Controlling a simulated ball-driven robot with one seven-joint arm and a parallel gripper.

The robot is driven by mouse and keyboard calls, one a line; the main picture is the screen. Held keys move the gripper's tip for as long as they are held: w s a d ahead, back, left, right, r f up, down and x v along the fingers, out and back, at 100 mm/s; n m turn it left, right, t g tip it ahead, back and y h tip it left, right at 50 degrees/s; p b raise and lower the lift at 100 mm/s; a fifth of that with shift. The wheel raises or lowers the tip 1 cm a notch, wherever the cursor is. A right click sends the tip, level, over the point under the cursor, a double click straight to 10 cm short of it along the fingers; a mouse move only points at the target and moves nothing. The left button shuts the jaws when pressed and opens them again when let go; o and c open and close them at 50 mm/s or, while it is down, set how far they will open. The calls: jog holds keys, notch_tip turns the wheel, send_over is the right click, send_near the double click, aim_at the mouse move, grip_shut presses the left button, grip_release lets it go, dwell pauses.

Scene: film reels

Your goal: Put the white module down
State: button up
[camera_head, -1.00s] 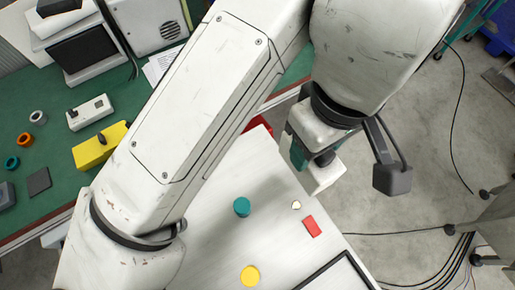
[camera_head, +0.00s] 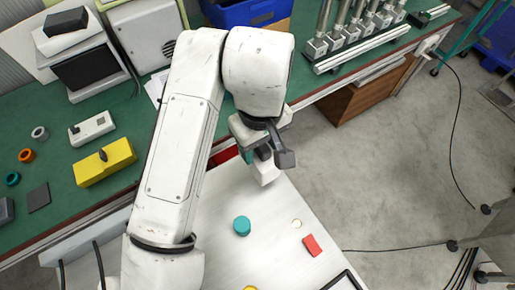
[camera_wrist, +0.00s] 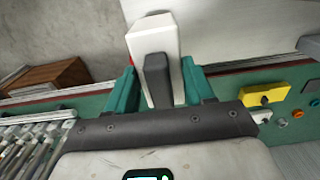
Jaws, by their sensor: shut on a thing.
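The white module (camera_head: 266,172) is a white block with a dark grey handle on it. My gripper (camera_head: 257,153) is shut on it and holds it at the far edge of the white table (camera_head: 212,235), as the head view has it. The wrist view shows the module (camera_wrist: 143,38) with its grey handle between my gripper's (camera_wrist: 158,82) teal fingers. Its underside is hidden, and I cannot tell how high it hangs or whether it touches anything.
On the white table are a teal cylinder (camera_head: 242,226), a small pale disc (camera_head: 297,223), a red block (camera_head: 312,245) and a black-edged frame (camera_head: 346,279). Behind is a green bench (camera_head: 60,178) with a yellow box (camera_head: 105,162). A red object (camera_head: 222,156) shows beside my gripper.

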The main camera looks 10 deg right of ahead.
jog(key=f, duration=0.1)
jog(key=f+p, duration=0.1)
jog(key=f, duration=0.1)
jog(key=shift+w+a+f, duration=0.1)
jog(key=shift+w+a, duration=0.1)
jog(key=shift+w, duration=0.15)
jog(key=shift+f, duration=0.35)
jog(key=shift+f, duration=0.15)
jog(key=o, duration=1.2)
jog(key=shift+c, duration=0.2)
notch_tip(320, 180, up, 12)
jog(key=shift+r+b, duration=0.15)
jog(key=shift+b, duration=0.3)
